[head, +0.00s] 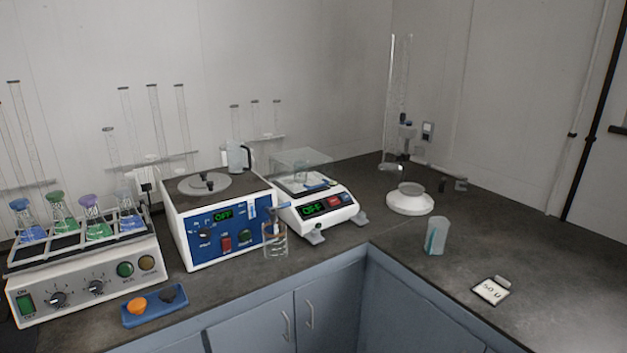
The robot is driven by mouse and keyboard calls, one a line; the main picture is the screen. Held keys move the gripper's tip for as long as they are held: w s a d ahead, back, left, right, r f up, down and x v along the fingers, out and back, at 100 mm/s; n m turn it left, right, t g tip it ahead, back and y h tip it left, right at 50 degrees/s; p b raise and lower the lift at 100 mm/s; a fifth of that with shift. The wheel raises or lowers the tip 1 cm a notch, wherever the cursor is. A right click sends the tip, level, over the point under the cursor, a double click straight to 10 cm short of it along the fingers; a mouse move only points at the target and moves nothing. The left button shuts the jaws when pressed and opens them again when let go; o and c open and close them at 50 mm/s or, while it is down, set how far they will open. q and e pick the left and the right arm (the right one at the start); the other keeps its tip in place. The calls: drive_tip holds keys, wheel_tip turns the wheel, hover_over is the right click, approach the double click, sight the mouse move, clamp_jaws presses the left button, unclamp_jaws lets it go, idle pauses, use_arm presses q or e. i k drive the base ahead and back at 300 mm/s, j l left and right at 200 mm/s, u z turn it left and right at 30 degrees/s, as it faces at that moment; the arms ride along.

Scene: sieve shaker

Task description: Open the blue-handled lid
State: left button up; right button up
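A white balance (316,207) stands on the counter near the back corner, its display lit. A clear glass box-like cover (301,158) sits over its pan. A small blue piece (318,187) shows at the front of this cover and looks like a handle; I cannot tell for certain whether it is joined to the cover. Neither of my grippers is in view.
A shaker with several flasks (85,265) and a blue tray (154,305) are at left. A white round base (410,200), a clear cup (436,236) and a white card (491,290) are at right. The right counter has free room.

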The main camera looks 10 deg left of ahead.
sight(327, 182)
drive_tip(key=i+l+z, duration=0.1)
drive_tip(key=i+l, duration=0.6)
drive_tip(key=l, duration=0.15)
